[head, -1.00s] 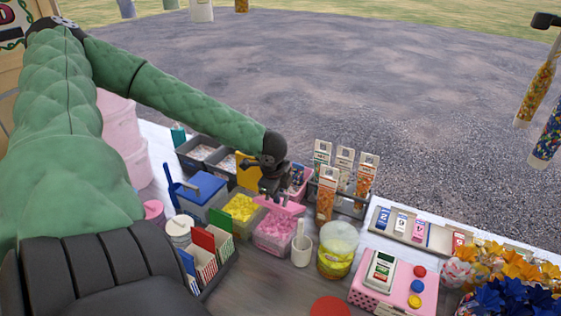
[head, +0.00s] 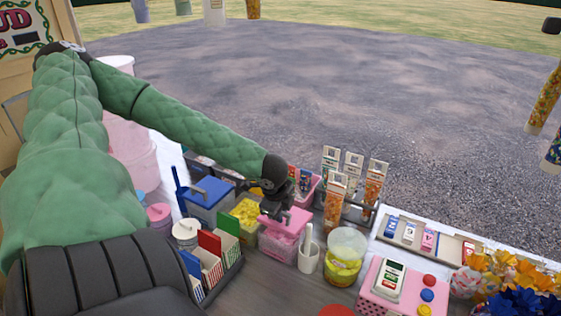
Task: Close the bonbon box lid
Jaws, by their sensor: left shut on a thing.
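The bonbon box (head: 279,245) is a clear pink-tinted box with pink sweets, on the counter at the centre. Its pink lid (head: 297,216) shows at the top of the box, tilted, partly covered by my gripper. My left gripper (head: 274,213) reaches in from the left and is shut on the lid at its back left part. The fingertips are largely hidden by the dark wrist, so the exact grip is hard to see. My right gripper is not in view.
A box of yellow sweets (head: 246,212) and a blue-lidded box (head: 208,200) stand close on the left. Tall sweet packets (head: 336,197) stand behind.

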